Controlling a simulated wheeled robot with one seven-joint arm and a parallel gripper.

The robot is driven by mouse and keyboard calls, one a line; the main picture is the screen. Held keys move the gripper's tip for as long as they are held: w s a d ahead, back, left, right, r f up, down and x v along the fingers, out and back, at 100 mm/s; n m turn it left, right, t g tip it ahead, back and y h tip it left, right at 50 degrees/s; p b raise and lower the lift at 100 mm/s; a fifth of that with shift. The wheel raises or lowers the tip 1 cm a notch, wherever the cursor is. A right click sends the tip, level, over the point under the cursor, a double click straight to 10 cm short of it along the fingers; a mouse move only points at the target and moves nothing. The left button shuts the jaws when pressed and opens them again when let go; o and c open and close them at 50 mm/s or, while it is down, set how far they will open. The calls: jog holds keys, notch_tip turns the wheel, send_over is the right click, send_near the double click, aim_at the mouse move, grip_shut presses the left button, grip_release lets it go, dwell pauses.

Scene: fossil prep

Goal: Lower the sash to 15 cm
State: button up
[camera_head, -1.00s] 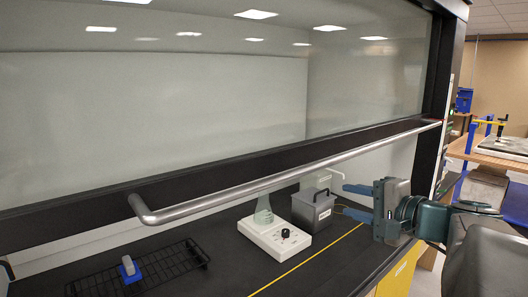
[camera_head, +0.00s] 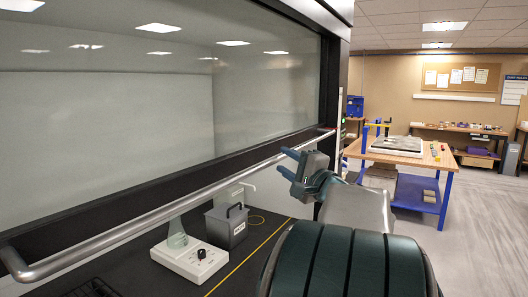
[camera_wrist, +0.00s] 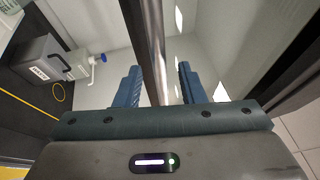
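The sash (camera_head: 120,115) is a large glass pane with a black lower frame, raised above the hood's dark work surface. Its long metal handle bar (camera_head: 120,228) runs along the bottom frame; it also crosses the wrist view (camera_wrist: 153,45). My gripper (camera_head: 283,162) is at the right part of the bar. In the wrist view my gripper (camera_wrist: 160,78) is open, with one blue finger on each side of the bar and visible gaps between. I cannot tell how deep the bar sits between the fingers.
Under the sash stand a white stirrer plate (camera_head: 190,263) with a flask (camera_head: 177,234) and a grey box (camera_head: 227,226). A black rack (camera_head: 95,288) is at lower left. A wooden workbench (camera_head: 400,157) stands beyond the hood; floor to the right is clear.

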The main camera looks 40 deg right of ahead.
aim_at(282, 159)
jog(key=shift+w+r+p, duration=0.15)
jog(key=shift+w+p, duration=0.05)
jog(key=shift+w, duration=0.6)
jog(key=shift+w+r+p, duration=0.15)
jog(key=shift+w, duration=0.65)
grip_shut()
notch_tip(282, 159, down, 30)
jog(key=b, duration=3.6)
jog(key=shift+b, duration=0.3)
jog(key=shift+f, duration=0.15)
grip_release()
jog(key=shift+s, duration=0.1)
jog(key=s+f, duration=0.2)
jog(key=s, duration=1.1)
jog(key=shift+s+f+p, duration=0.15)
jog(key=shift+s+p, duration=0.1)
jog(key=shift+p, duration=0.2)
